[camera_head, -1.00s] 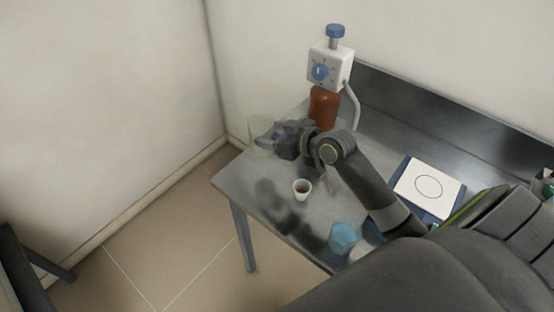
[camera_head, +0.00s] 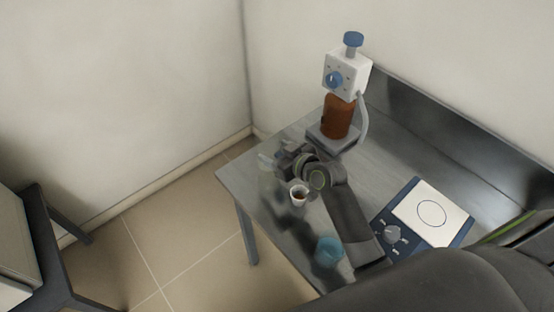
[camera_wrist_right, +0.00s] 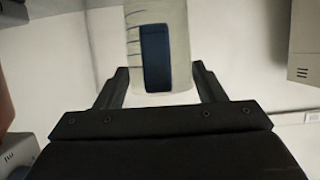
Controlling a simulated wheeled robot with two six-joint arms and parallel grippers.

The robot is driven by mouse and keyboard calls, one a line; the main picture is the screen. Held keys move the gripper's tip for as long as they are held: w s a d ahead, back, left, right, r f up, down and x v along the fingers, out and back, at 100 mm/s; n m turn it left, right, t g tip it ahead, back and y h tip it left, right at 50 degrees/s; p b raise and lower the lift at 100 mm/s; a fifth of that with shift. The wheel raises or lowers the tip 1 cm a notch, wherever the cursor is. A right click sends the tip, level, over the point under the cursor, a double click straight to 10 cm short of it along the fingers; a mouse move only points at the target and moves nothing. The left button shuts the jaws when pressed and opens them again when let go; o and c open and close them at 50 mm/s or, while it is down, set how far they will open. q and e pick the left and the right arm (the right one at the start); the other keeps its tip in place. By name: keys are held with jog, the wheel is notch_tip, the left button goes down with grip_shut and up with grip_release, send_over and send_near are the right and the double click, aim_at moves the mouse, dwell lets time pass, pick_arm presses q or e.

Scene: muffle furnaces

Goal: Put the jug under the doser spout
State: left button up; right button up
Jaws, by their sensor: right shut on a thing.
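The doser is a brown bottle (camera_head: 338,117) with a white head (camera_head: 346,75) and a blue knob. Its grey curved spout tube (camera_head: 363,120) comes down on the right side. My right gripper (camera_head: 277,160) is at the table's far left, left of and nearer than the doser. It is shut on the jug (camera_head: 267,174), which looks pale and see-through and is partly hidden in the head view. In the right wrist view the jug (camera_wrist_right: 180,45), with a dark blue strip, stands between the fingers (camera_wrist_right: 162,80). My left gripper is not in view.
A small white cup (camera_head: 299,196) with brown contents stands close by my right wrist in the picture. A blue cup (camera_head: 328,251) is near the front edge. A blue device with a white plate (camera_head: 432,214) lies at the right. Walls stand behind the table (camera_head: 281,226).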

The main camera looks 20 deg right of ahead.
notch_tip(320, 180, down, 4)
jog(key=shift+r, duration=0.25)
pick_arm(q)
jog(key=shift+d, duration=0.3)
pick_arm(e)
jog(key=shift+f, duration=0.25)
jog(key=o, duration=1)
jog(key=shift+r, duration=0.15)
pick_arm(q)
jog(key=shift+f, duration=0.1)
pick_arm(e)
jog(key=shift+r, duration=0.1)
